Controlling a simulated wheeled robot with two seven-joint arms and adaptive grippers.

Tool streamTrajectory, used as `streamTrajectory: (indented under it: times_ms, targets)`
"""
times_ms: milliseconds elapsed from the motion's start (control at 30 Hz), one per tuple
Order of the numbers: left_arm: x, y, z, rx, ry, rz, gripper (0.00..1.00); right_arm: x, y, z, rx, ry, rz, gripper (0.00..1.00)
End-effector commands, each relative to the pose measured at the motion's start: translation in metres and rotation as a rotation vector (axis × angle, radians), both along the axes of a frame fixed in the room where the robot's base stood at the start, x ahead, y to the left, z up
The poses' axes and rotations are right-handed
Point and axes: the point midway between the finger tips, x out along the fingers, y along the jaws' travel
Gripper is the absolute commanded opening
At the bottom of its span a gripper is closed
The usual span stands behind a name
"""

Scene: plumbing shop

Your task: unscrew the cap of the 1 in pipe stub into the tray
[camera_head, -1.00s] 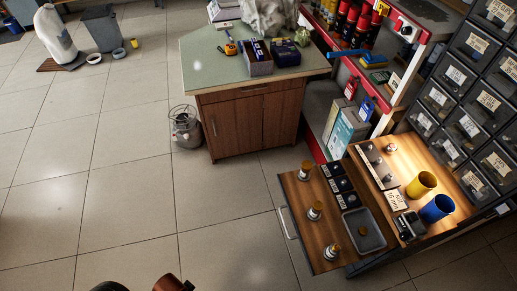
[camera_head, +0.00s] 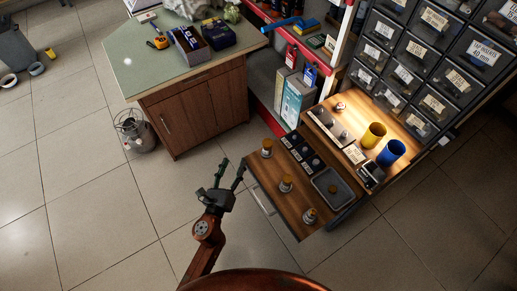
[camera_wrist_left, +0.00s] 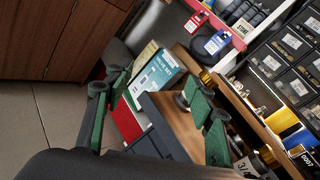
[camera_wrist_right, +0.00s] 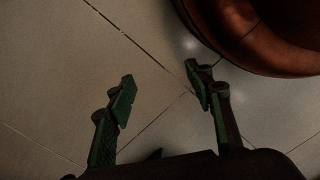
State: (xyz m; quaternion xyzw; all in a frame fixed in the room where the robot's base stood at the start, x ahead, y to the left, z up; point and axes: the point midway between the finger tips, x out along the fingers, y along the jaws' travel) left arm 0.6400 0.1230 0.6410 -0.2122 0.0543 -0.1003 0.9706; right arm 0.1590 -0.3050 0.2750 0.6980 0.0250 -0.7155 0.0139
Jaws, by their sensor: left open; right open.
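Three upright pipe stubs with brass-coloured caps stand in a row on the pulled-out wooden drawer: a far one (camera_head: 267,148), a middle one (camera_head: 286,183) and a near one (camera_head: 309,215). I cannot read which is the 1 in stub. The grey tray (camera_head: 321,180) lies right of them, with a small brownish item (camera_head: 333,189) in it. My left gripper (camera_head: 232,166) is open and empty, left of the drawer's edge; its fingers also show in the left wrist view (camera_wrist_left: 160,100), partly hiding the drawer. My right gripper (camera_wrist_right: 160,88) is open and empty above floor tiles.
The drawer handle (camera_head: 262,199) sticks out near my left gripper. Dark fittings (camera_head: 302,151) line the drawer.

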Motion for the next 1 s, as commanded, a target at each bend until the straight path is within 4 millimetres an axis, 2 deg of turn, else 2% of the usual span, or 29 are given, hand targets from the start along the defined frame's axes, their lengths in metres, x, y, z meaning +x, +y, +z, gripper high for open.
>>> streamTrajectory:
  times_ms: [33, 100, 233, 533, 800, 1000]
  targets:
    - [0.006, -0.026, 0.012, 0.120, -0.064, -0.078, 0.50, -0.002, -0.002, -0.004, -0.002, 0.001, 0.000, 0.48]
    - [0.009, -0.053, 0.019, 0.253, -0.130, -0.160, 0.50, -0.003, -0.003, -0.009, -0.004, 0.001, 0.000, 0.48]
    - [0.011, -0.080, 0.023, 0.380, -0.196, -0.237, 0.50, -0.005, -0.004, -0.014, -0.005, 0.000, 0.000, 0.48]
    - [0.037, -0.098, 0.020, 0.397, -0.205, -0.248, 0.50, -0.003, -0.003, -0.010, -0.003, 0.001, 0.000, 0.48]
    - [0.070, -0.114, 0.013, 0.394, -0.204, -0.246, 0.50, 0.006, 0.004, 0.014, 0.006, -0.001, 0.001, 0.48]
    - [0.078, -0.118, 0.014, 0.394, -0.204, -0.245, 0.50, 0.006, 0.005, 0.018, 0.006, -0.001, 0.001, 0.48]
